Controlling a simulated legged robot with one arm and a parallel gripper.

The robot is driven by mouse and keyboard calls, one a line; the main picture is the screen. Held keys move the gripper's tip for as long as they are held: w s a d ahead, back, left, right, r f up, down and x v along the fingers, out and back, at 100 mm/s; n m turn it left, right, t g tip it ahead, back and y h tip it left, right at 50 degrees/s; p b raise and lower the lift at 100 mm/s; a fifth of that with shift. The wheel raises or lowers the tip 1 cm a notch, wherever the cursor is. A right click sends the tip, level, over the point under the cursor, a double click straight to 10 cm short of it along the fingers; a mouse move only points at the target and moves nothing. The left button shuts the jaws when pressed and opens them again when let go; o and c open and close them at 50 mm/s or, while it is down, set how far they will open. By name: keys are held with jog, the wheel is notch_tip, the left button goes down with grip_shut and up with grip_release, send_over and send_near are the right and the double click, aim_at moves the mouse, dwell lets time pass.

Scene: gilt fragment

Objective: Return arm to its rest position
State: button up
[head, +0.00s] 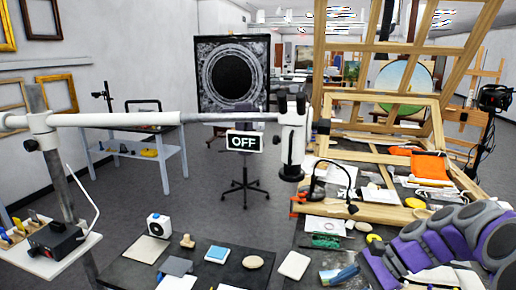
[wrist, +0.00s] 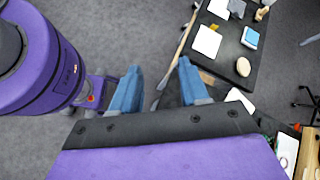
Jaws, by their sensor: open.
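My gripper (wrist: 157,82) shows in the wrist view with its two blue fingers spread apart. Nothing is held between them; grey floor and a dark shape show in the gap. My purple and grey arm (head: 440,245) is at the lower right of the head view, bent, over the right part of the near work surface. My purple arm link also fills the left of the wrist view (wrist: 40,60).
A dark table (head: 130,268) holds a white tile (head: 293,265), a blue block (head: 216,254) and a round stone (head: 253,262). A wooden easel frame (head: 385,110) and an orange cloth (head: 428,164) are right.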

jog(key=s+a+n+g+h, duration=0.2)
jog(key=s+a+n+h, duration=0.45)
jog(key=s, duration=0.65)
jog(key=s+f+n+h, duration=0.3)
jog(key=s+n, duration=0.4)
jog(key=s, duration=0.7)
jog(key=shift+d+f, duration=0.2)
jog(key=shift+f, duration=0.3)
jog(key=shift+a+f+h, duration=0.1)
jog(key=shift+h, duration=0.15)
